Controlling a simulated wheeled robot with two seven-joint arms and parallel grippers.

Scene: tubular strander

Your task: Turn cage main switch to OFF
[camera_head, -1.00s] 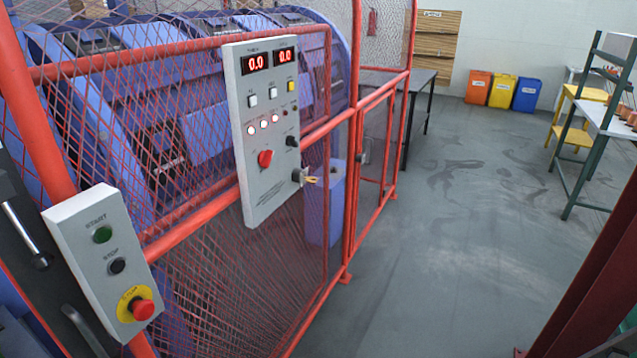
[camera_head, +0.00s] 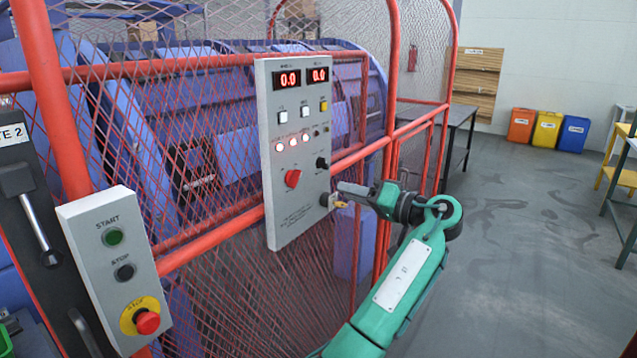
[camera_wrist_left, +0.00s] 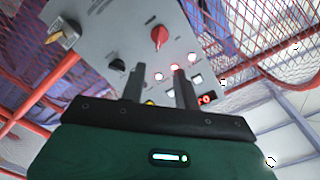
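The grey control panel (camera_head: 270,215) hangs on the red mesh cage. It carries a red rotary knob (camera_head: 292,178), a black knob (camera_head: 322,163) and a key switch (camera_head: 328,200) with a yellowish key or tag. Their labels are too small to read. My left gripper (camera_head: 342,187) is in front of the panel's lower right, to the right of the red knob and close to the key switch. In the left wrist view its fingers (camera_wrist_left: 158,72) are apart with nothing held. The red knob (camera_wrist_left: 159,37) shows beyond the fingertips, apart from them. My right gripper is not in view.
A start/stop box (camera_head: 105,270) with a red emergency button (camera_head: 147,322) is at the lower left. The red cage frame (camera_head: 388,100) stands behind and beside the panel. Grey floor (camera_head: 500,270) on the right is clear. A dark table (camera_head: 455,115) stands behind.

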